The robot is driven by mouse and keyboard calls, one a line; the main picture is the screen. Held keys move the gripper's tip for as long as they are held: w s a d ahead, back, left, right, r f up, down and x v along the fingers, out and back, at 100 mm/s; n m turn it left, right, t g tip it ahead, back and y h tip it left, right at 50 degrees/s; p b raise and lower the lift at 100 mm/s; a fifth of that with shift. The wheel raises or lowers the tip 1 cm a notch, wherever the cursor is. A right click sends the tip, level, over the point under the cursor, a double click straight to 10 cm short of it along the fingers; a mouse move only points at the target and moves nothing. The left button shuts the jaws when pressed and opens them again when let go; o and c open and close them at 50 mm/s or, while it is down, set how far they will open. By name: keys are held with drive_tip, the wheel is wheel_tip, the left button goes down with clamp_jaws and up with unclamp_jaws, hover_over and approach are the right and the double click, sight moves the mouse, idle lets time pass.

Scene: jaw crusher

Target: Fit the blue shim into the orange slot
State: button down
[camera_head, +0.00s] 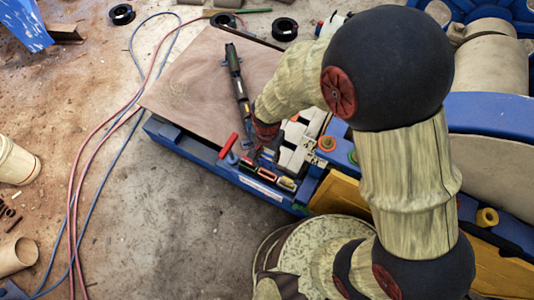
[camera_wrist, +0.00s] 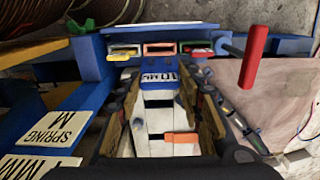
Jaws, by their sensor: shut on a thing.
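My gripper (camera_wrist: 158,82) points down at the slot row, and its two dark fingers are closed on the blue shim (camera_wrist: 160,73), which carries an upside-down white label reading 10 MM. The orange slot (camera_wrist: 160,49) is just beyond the shim in the wrist view, roughly in line with it. The shim appears outside the slot; its height above the slot is unclear. In the head view, the orange slot (camera_head: 267,174) is at the near edge of the blue frame, close to my gripper (camera_head: 262,154). The shim is mostly hidden there.
A yellow slot (camera_wrist: 123,52) and a green slot (camera_wrist: 196,48) flank the orange one. A red-handled tool (camera_wrist: 254,57) stands beside the green slot. White blocks and an orange piece (camera_wrist: 180,137) lie below my fingers. A brown board (camera_head: 190,90) lies left of my arm.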

drive_tip(key=b, duration=0.3)
hover_over(267, 167)
drive_tip(key=shift+w+f, duration=0.15)
drive_tip(key=shift+f, duration=1)
drive_tip(key=shift+w+f, duration=0.15)
drive_tip(key=shift+f, duration=0.95)
drive_tip(key=shift+f, duration=0.35)
drive_tip(key=shift+f+b, duration=1.1)
drive_tip(key=shift+f, duration=0.55)
drive_tip(key=shift+f, duration=0.3)
drive_tip(key=shift+f+b, duration=0.35)
drive_tip(key=shift+b, duration=0.1)
drive_tip(key=shift+f+b, duration=1.3)
drive_tip(key=shift+f, duration=0.8)
drive_tip(key=c, duration=1.1)
unclamp_jaws()
